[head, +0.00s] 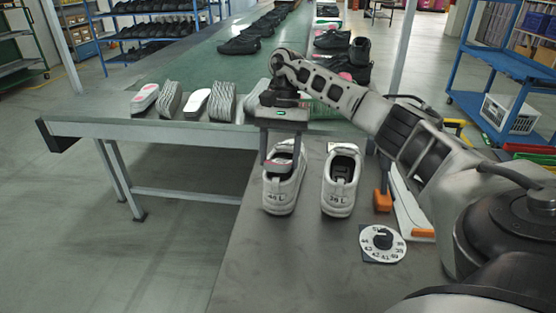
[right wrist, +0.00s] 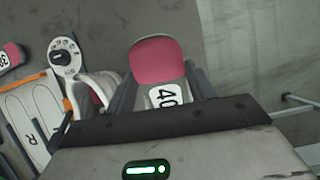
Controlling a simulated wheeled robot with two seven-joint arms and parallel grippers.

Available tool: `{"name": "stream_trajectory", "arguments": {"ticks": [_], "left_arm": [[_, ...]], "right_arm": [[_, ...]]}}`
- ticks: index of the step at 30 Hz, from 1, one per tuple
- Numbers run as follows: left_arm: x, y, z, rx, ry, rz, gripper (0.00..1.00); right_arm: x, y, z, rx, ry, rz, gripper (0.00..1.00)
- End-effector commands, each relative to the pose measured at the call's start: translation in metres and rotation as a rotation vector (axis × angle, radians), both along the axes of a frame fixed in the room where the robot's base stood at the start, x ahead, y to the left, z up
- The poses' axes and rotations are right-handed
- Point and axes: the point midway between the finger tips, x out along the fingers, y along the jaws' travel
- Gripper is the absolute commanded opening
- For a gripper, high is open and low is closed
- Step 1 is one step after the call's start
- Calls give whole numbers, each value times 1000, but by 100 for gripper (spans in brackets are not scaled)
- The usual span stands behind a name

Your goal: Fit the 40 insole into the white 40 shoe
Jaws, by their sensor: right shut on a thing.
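The left one (head: 279,193) has a heel label that looks like 40 L; the other (head: 339,190) reads 38 L. My right gripper (head: 281,158) is over the opening of the left shoe, fingers pointing down. It is shut on the 40 insole (head: 279,165), which has a pink heel part and a white 40 label; the insole shows between the fingers in the right wrist view (right wrist: 156,60). I cannot tell how far the insole sits inside the shoe. My left gripper is not in view.
A round dial (head: 382,239) and a white board with orange ends (head: 411,200) lie right of the shoes. Several soles and insoles (head: 196,102) line the near edge of the green conveyor (head: 190,67). Bare table (head: 290,265) lies in front.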

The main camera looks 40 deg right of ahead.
Motion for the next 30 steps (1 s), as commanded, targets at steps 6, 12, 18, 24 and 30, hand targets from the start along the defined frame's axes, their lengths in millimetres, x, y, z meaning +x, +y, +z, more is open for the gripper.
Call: {"name": "stream_trajectory", "arguments": {"ticks": [6, 12, 18, 24, 30], "left_arm": [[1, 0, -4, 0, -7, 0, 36], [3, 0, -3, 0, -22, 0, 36], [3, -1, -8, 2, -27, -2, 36], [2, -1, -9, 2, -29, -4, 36], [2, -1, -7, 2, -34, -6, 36]], "right_arm": [[10, -12, -6, -12, -12, -2, 32], [17, -22, -10, -25, -21, -2, 32], [16, -23, -22, -76, -54, 0, 32], [15, -22, -26, -99, -70, 0, 32], [15, -21, -28, -102, -71, 0, 32]]}}
